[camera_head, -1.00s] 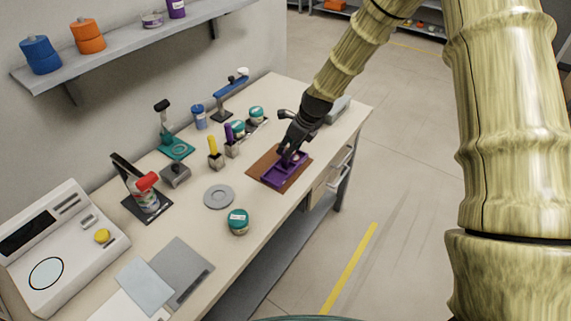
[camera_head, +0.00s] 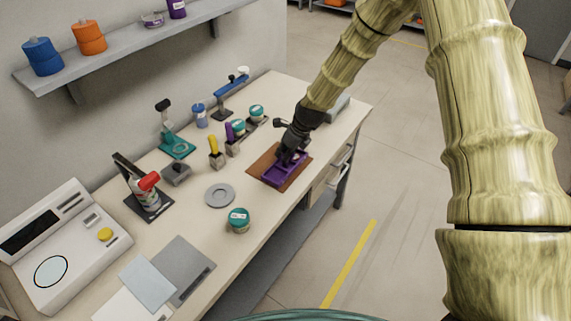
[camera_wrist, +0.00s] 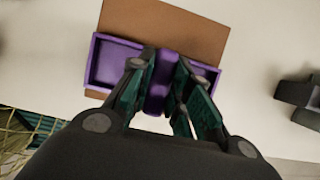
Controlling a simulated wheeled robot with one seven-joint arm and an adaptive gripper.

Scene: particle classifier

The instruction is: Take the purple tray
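The purple tray (camera_head: 272,178) lies on a brown mat near the right edge of the workbench, and it also shows in the wrist view (camera_wrist: 113,64). My gripper (camera_head: 286,162) is down at the tray, pointing into it. In the wrist view, the fingers of my gripper (camera_wrist: 163,66) stand close on both sides of the tray's raised purple middle part and appear to touch it. The gripper looks shut on this part. The fingers hide some of the tray's middle. The tray lies flat and appears to rest on the mat.
The brown mat (camera_head: 298,172) lies under the tray on the workbench (camera_head: 262,218). A teal-lidded jar (camera_head: 239,220) and a grey disc (camera_head: 219,195) stand to the left and nearer. Yellow- and purple-handled tools in holders (camera_head: 215,153) and several jars stand behind. Open floor lies right of the bench.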

